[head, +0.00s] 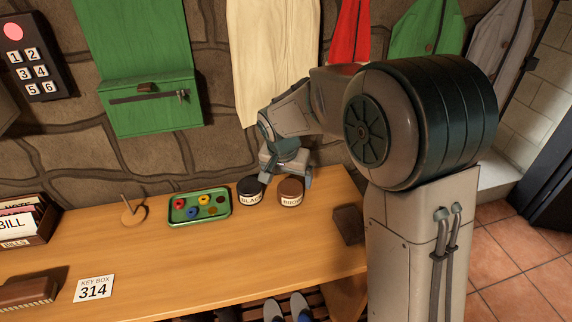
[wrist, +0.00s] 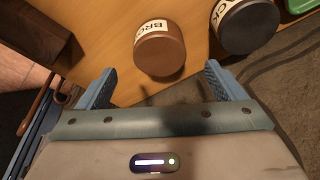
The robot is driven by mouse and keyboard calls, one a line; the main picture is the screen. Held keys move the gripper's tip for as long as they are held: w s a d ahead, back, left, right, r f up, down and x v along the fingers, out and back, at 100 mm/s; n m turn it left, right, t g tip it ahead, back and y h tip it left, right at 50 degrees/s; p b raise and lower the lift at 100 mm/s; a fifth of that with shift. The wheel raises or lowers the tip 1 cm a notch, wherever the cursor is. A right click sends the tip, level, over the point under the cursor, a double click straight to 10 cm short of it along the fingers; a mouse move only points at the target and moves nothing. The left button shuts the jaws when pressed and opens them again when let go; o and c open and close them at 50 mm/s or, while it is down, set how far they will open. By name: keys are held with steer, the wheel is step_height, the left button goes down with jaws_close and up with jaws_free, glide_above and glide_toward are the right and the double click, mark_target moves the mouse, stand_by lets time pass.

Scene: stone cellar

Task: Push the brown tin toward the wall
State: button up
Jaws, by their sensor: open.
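The brown tin (head: 291,191), a short round tin with a pale label, stands upright on the wooden counter (head: 240,250) near the wall. It also shows in the wrist view (wrist: 160,50), lined up with the gap between my fingers and just beyond their tips. My gripper (head: 285,172) is open and empty, on the wall side of the tins in the head view. Its two blue fingers show in the wrist view (wrist: 160,70). I cannot tell whether a finger touches the tin. The stone wall (head: 160,160) rises behind the counter.
The black tin (head: 250,191) stands close to the left of the brown tin. Further left are a green tray (head: 201,217) with several coloured pieces and a small spike holder (head: 133,215). A dark brown block (head: 349,224) lies to the right. Coats hang above.

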mark_target(290, 187)
steer(key=x, duration=0.7)
steer(key=shift+w+f, duration=0.1)
steer(key=shift+f, duration=0.15)
steer(key=c, duration=1.1)
